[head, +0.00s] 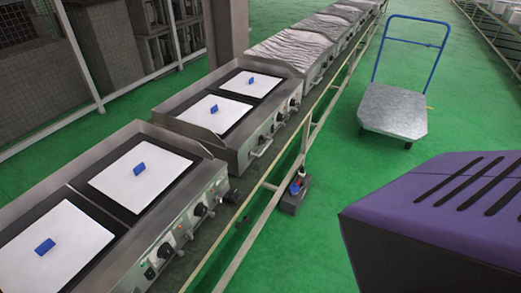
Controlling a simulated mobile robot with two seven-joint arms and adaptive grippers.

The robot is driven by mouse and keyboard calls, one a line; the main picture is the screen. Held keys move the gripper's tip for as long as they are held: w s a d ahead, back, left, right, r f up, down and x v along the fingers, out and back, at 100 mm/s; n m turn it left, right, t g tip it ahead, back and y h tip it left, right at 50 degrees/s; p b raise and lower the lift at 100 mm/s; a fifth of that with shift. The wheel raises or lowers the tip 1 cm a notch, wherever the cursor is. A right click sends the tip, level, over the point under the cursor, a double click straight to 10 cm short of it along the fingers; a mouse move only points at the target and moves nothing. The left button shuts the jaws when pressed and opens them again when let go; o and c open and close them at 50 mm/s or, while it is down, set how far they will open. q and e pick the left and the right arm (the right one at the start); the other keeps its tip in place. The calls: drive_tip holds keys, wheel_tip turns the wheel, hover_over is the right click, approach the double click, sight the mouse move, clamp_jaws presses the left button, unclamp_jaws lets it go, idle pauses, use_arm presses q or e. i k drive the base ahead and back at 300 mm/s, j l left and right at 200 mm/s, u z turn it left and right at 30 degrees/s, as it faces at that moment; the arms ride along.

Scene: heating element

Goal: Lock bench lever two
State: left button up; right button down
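Metal heating benches stand in a row along the left and run away from me. The nearest bench (205,158) and the second bench (240,140) have dark plates with white sheets and small blue blocks on top. Their front panels carry several dark knobs and small handles. A dark lever-like part (232,196) sticks out at the far front corner of the nearest bench. A pale handle (262,148) shows on the second bench's front. I cannot tell which part is bench lever two, or whether it is locked. Neither gripper is in view.
A rail (325,100) runs along the bench fronts. A small dark box (292,201) with coloured items sits beside it. A blue-handled trolley (393,110) stands on the green floor. A large purple slotted body (440,185) fills the lower right.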

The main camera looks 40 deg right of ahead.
sight(246, 219)
drive_tip(key=j+z, duration=0.1)
drive_tip(key=z, duration=0.95)
drive_tip(key=k+j+z, duration=0.1)
drive_tip(key=i+l+u, duration=0.2)
drive_tip(key=i+l, duration=0.25)
drive_tip(key=i, duration=0.1)
